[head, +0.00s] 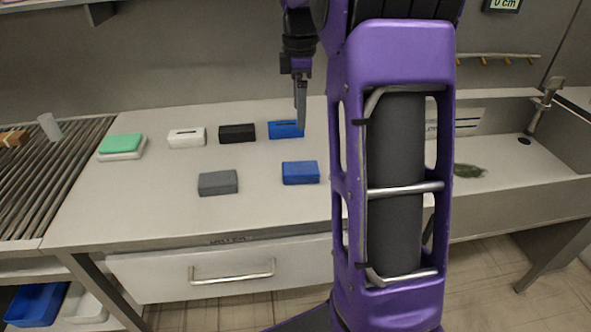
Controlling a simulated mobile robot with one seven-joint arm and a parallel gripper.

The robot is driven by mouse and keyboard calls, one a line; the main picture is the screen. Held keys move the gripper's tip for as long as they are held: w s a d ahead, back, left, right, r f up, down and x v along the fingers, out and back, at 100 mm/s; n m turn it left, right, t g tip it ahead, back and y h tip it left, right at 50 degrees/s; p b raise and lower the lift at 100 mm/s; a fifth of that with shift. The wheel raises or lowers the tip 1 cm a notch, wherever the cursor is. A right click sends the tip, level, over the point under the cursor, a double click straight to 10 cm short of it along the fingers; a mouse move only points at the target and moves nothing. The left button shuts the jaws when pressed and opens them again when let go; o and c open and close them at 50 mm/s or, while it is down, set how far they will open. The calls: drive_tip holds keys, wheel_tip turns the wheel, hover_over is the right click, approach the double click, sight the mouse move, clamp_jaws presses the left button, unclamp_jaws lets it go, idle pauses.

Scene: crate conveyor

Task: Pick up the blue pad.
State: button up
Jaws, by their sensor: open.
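The blue pad (300,173) is a flat dark-blue block lying on the light worktop, in front of a blue slotted box (281,131). My gripper (301,126) points down above and behind the pad, apart from it. Its fingers are seen edge-on, open and empty, and overlap the right end of the blue box in the picture. I cannot tell whether they touch that box.
A grey pad (218,183) lies left of the blue pad. A white slotted box (187,138) and a black one (237,133) stand behind. A green pad (121,143) rests on a white base beside the roller conveyor (55,180). A sink is at right.

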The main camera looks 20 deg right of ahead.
drive_tip(key=b, duration=0.2)
hover_over(301, 168)
drive_tip(key=f, duration=1.1)
drive_tip(key=shift+w+f, duration=0.35)
drive_tip(key=shift+f, duration=0.05)
drive_tip(key=shift+s+f+b, duration=0.15)
drive_tip(key=shift+f+b, duration=0.2)
drive_tip(key=shift+f, duration=1.05)
drive_tip(key=shift+s+f+b, duration=0.1)
drive_tip(key=shift+f+b, duration=0.2)
drive_tip(key=shift+f, duration=1.05)
drive_tip(key=c, duration=1.2)
